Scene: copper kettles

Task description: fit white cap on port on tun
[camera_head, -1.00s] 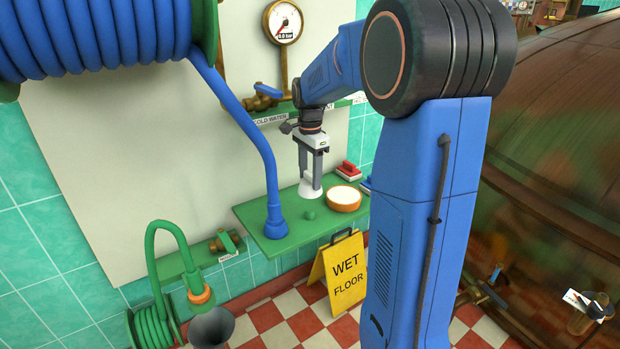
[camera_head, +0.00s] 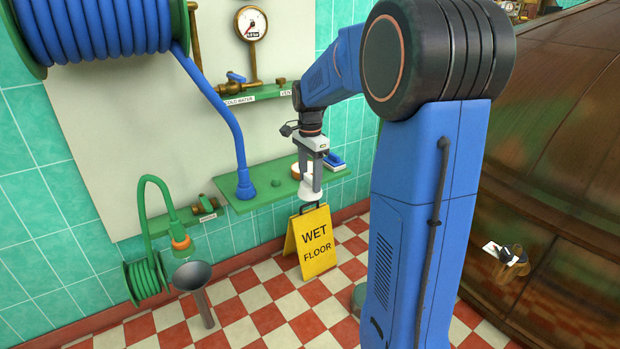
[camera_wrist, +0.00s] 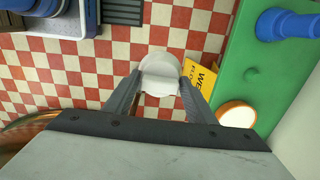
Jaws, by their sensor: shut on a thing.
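The white cap (camera_head: 309,191) hangs below my gripper (camera_head: 311,182), which is shut on it. In the wrist view the white cap (camera_wrist: 159,75) sits between the two fingertips of my gripper (camera_wrist: 157,88), above the checkered floor. The cap is clear of the green shelf. The big copper tun (camera_head: 560,170) fills the right side of the head view. A brown fitting with a white label, perhaps the port (camera_head: 510,257), shows low on its side. My arm stands between the cap and the tun in the head view.
A yellow wet floor sign (camera_head: 314,242) stands just below the cap. The green shelf (camera_head: 265,198) holds a blue hose end (camera_head: 245,188), a bowl and a blue brush. A funnel (camera_head: 194,277) stands at lower left. Checkered floor around the sign is open.

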